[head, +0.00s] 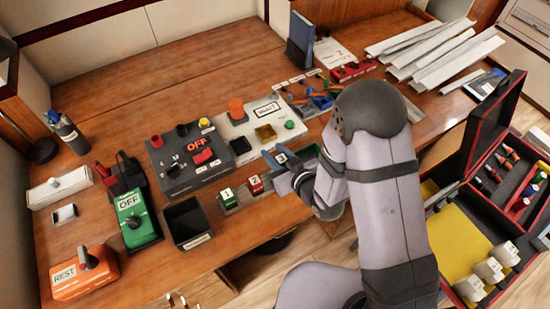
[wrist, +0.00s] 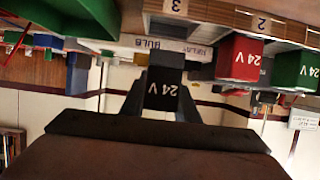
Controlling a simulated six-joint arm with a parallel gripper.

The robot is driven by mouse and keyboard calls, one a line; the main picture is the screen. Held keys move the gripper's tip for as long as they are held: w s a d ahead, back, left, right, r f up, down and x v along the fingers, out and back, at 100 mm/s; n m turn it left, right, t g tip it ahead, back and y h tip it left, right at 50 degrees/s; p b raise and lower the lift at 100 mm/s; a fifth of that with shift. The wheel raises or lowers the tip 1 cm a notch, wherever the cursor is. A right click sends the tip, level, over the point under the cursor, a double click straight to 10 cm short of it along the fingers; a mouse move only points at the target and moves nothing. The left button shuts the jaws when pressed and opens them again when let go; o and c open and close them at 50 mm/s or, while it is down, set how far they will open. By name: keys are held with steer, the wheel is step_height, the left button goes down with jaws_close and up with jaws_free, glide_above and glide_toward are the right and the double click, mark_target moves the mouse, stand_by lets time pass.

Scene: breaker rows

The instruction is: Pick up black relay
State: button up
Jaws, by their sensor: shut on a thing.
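The black relay (wrist: 165,90), marked 24 V, is between the two fingers in the wrist view, where the scene appears upside down. My gripper (wrist: 162,98) is shut on it, one finger against each side. In the head view my gripper (head: 281,173) is at the right end of the row of numbered relays, and the arm and fingers hide the black relay there. I cannot tell whether the relay is clear of its place by the label 3 (wrist: 176,6).
A red relay (wrist: 240,60) and a green relay (wrist: 296,68) stand beside the black one. A black open bin (head: 187,222) is left of the row. The grey switch panel (head: 187,160) and white panel (head: 262,130) lie behind. An open red case (head: 480,150) is at right.

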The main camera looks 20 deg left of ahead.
steer(key=shift+r, duration=2.8)
